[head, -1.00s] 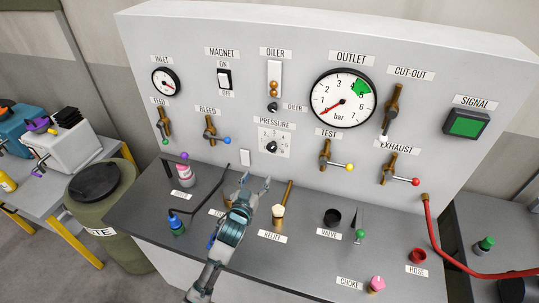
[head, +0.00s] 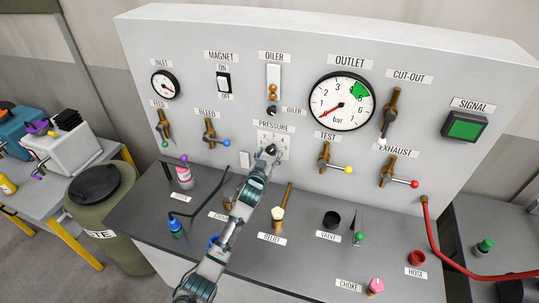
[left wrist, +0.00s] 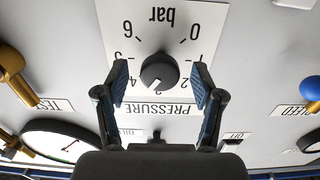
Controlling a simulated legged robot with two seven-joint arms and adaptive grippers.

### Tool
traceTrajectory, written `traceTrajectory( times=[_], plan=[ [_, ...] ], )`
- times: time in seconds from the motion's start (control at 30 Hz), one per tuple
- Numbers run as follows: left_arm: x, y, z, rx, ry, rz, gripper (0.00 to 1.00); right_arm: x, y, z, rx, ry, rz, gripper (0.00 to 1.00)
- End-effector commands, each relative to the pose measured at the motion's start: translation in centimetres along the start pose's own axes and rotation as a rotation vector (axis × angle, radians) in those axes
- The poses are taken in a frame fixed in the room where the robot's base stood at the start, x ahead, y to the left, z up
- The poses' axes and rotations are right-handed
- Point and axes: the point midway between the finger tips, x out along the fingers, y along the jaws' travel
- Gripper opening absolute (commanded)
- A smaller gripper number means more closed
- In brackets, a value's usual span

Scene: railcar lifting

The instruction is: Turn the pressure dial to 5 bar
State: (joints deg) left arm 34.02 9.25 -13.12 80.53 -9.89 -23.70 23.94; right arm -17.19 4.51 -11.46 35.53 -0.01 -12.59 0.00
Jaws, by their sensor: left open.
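The pressure dial is a round dark knob (left wrist: 159,71) on a white scale plate (left wrist: 160,15), seen upside down in the left wrist view. Its pale pointer mark faces down and slightly left there, between the 2 and the 4. My left gripper (left wrist: 160,77) is open, with one finger on each side of the knob and a gap on both sides. In the head view, the left gripper (head: 268,157) is at the dial and partly covers the scale plate (head: 284,139). The right gripper is not in view.
The outlet gauge (head: 342,101) has its red needle at the low end, away from its green zone. The bleed lever (head: 210,131) and test lever (head: 324,157) stick out on either side of the dial. The relief post (head: 281,206) stands on the ledge below.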

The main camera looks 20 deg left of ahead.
Motion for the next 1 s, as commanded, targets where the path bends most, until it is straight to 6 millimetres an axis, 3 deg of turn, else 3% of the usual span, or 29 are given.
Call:
traceTrajectory(
  times=[0.07, 0.1, 0.33, 0.67, 1.0],
  plan=[
    [0.0, 0.0, 0.0, 0.000, 0.000, 0.000, 0.68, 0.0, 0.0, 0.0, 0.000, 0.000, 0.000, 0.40],
    [0.0, 0.0, 0.0, 0.000, 0.000, 0.000, 0.63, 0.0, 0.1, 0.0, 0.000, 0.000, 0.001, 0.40],
    [0.0, 0.0, 0.0, 0.000, 0.000, 0.000, 0.08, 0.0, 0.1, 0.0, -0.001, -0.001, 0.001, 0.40],
    [0.0, 0.0, 0.0, 0.037, -0.001, 0.000, 0.08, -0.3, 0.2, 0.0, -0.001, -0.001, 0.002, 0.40],
    [0.0, -0.1, -0.2, 0.252, -0.001, 0.000, 0.08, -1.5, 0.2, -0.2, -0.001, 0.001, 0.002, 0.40]
  ],
)
